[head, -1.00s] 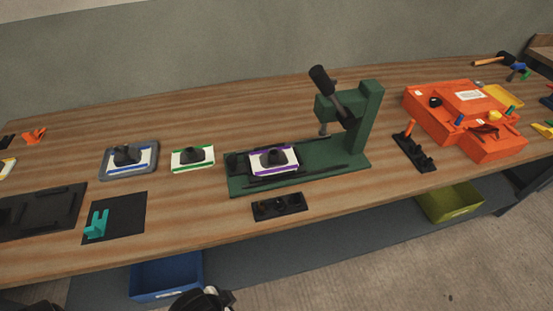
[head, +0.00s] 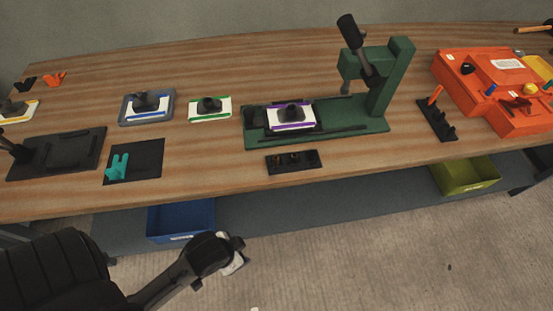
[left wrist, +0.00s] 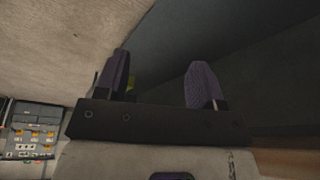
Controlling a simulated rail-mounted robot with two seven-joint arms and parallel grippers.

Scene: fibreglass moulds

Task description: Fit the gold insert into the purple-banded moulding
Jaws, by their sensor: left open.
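The purple-banded moulding (head: 291,117) is a white piece with purple edges and a black raised middle. It sits on the base of the green press (head: 372,122). A black holder (head: 292,161) lies on the bench in front of the press. It carries small parts with faint gold tints, too small to tell whether one is the gold insert. My left gripper (head: 236,262) is low in front of the bench, apart from everything. In the left wrist view its two fingers (left wrist: 159,70) stand apart with nothing between them. My right gripper is not in view.
Green-banded (head: 221,114), blue-banded (head: 160,112) and yellow-banded mouldings lie to the left. A teal piece (head: 118,167) is on a black mat. Orange cases (head: 490,85) stand at the right. A blue bin (head: 180,222) and an olive bin (head: 464,176) sit below the bench edge.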

